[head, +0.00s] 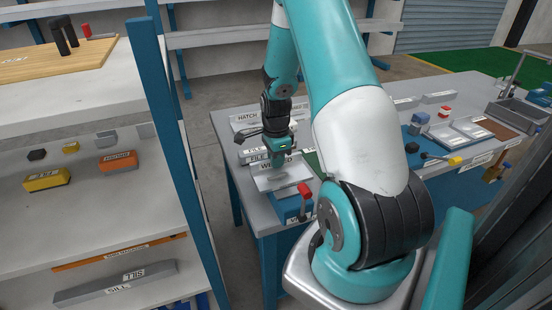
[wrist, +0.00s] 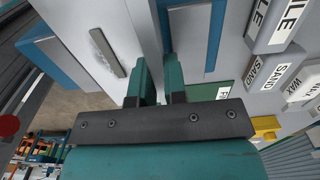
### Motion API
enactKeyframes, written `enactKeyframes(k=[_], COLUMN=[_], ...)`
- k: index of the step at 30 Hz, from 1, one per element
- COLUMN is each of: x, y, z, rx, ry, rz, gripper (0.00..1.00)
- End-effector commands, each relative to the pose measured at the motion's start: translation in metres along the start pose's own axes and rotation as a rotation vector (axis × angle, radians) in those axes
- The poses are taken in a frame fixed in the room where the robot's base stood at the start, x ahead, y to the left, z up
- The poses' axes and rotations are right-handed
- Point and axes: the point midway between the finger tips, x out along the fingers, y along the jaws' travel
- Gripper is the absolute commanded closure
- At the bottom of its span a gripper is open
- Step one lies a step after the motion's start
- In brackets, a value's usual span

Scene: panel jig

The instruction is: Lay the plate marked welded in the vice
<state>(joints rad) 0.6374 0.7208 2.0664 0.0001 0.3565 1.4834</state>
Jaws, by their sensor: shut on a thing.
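The plate marked welded (head: 271,181) is pale grey, with its label along the far edge in the head view. In the wrist view the plate (wrist: 85,18) shows a raised weld strip on its face. My gripper (head: 280,154) is shut on the plate's edge; its two fingers (wrist: 161,80) show close together there. The blue vice (head: 290,209) with a red handle (head: 304,190) is at the table's near corner, just below the plate in the picture. Blue parts show on both sides of the plate in the wrist view. I cannot tell whether the plate rests in the vice.
Labelled blocks stand behind the plate, with file, sand and wax labels (wrist: 262,70) in the wrist view. A hatch sign (head: 255,116) is at the back. A shelf rack (head: 165,110) stands left of the table. Trays (head: 455,132) and small parts lie farther right.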

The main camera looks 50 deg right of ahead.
Motion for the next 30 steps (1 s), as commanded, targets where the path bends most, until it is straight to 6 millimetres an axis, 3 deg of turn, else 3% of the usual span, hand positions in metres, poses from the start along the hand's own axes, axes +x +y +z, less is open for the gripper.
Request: enactKeyframes(k=[6, 7, 10, 21, 30], x=[0.003, 0.003, 0.002, -0.006, -0.065], y=[0.000, 0.000, 0.000, -0.001, -0.002], z=[0.000, 0.000, 0.000, 0.000, 0.000], rx=[0.000, 0.000, 0.000, 0.000, 0.000], ry=[0.000, 0.000, 0.000, 0.000, 0.001], rz=[-0.001, 0.000, 0.000, -0.004, -0.008], gripper=[1.00, 0.83, 0.62, 0.62, 0.62])
